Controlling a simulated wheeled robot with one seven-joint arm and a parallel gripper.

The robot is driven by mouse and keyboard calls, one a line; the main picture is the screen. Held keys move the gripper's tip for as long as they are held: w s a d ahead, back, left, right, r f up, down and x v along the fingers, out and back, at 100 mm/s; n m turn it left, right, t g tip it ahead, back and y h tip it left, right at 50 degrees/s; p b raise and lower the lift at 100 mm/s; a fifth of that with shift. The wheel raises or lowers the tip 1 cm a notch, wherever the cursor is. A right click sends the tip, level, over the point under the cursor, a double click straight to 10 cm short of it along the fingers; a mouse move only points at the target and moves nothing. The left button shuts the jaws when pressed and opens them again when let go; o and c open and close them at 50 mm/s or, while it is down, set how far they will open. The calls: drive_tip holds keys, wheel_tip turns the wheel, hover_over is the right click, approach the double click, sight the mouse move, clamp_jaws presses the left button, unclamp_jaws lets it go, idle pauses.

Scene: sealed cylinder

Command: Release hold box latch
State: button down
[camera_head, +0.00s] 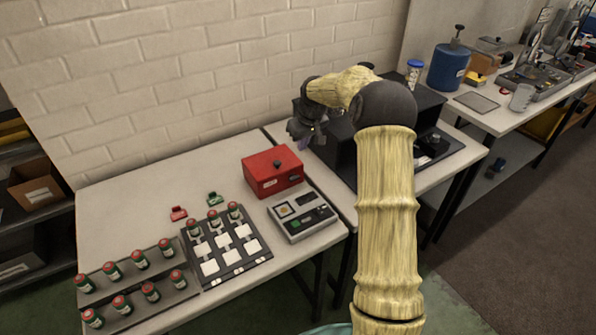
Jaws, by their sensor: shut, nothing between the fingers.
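A red box (273,172) sits on the white table, left of my arm. It looks closed, with a dark knob (278,163) on its lid and a pale label on its front. It is the likeliest hold box, but its latch is too small to tell. My gripper (303,138) is shut and empty. In the picture it shows above and right of the red box, apart from it, in front of a black machine (345,150). My arm hides part of that machine.
A grey device (302,216) with buttons sits in front of the red box. Left of it are a dark tray (252,262) with white squares and a rack (138,296) of red-capped vials. Red (179,213) and green (214,198) clips lie behind the tray. The table's back left is clear.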

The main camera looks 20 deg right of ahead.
sight(296, 176)
drive_tip(key=p+x, duration=0.1)
drive_tip(key=x, duration=0.3)
drive_tip(key=p+x, duration=0.1)
drive_tip(key=x, duration=0.9)
drive_tip(key=shift+s+d+p, duration=0.1)
drive_tip(key=shift+s+p, duration=0.3)
drive_tip(key=shift+f, duration=0.1)
